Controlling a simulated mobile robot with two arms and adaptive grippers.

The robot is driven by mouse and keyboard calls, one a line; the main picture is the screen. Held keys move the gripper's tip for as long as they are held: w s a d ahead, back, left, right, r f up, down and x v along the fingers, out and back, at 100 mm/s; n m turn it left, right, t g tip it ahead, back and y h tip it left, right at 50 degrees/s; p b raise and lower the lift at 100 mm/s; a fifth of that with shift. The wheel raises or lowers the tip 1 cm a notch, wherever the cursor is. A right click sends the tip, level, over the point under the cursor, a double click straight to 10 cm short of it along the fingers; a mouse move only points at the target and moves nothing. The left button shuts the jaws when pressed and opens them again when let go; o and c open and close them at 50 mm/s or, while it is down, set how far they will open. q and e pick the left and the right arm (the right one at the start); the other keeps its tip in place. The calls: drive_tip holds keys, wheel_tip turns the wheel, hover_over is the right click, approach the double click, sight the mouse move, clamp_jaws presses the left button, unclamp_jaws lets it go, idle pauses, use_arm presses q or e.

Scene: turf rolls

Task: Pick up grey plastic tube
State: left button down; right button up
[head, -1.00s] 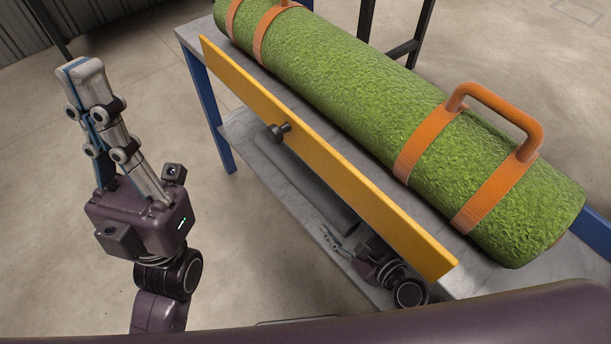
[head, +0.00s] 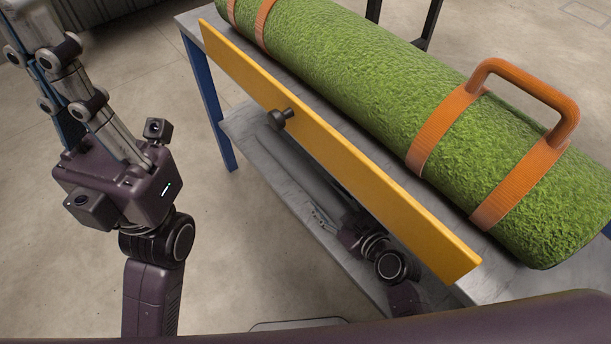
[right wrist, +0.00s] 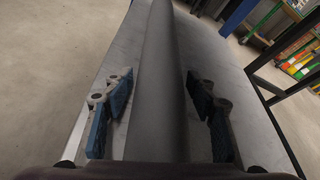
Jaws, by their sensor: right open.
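The grey plastic tube (right wrist: 160,60) lies lengthwise on the grey lower shelf (right wrist: 212,60). In the head view the tube (head: 298,178) is partly hidden behind the yellow board. My right gripper (head: 325,218) is low at the shelf, partly covered by the board. In the right wrist view its open fingers (right wrist: 162,100) stand on either side of the tube, with a gap on both sides. My left gripper (head: 48,65) is raised at the upper left, away from the table. Its fingertips run out of the picture, so its opening cannot be judged.
A green turf roll (head: 350,70) with orange straps and an orange handle (head: 530,88) lies on the table top. The yellow board (head: 340,155) with a black knob (head: 282,118) runs along the table's front edge. Bare floor lies left of the table.

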drive_tip(key=shift+c, duration=0.4)
drive_tip(key=shift+r, duration=0.1)
drive_tip(key=c, duration=1.1)
drive_tip(key=shift+o, duration=0.2)
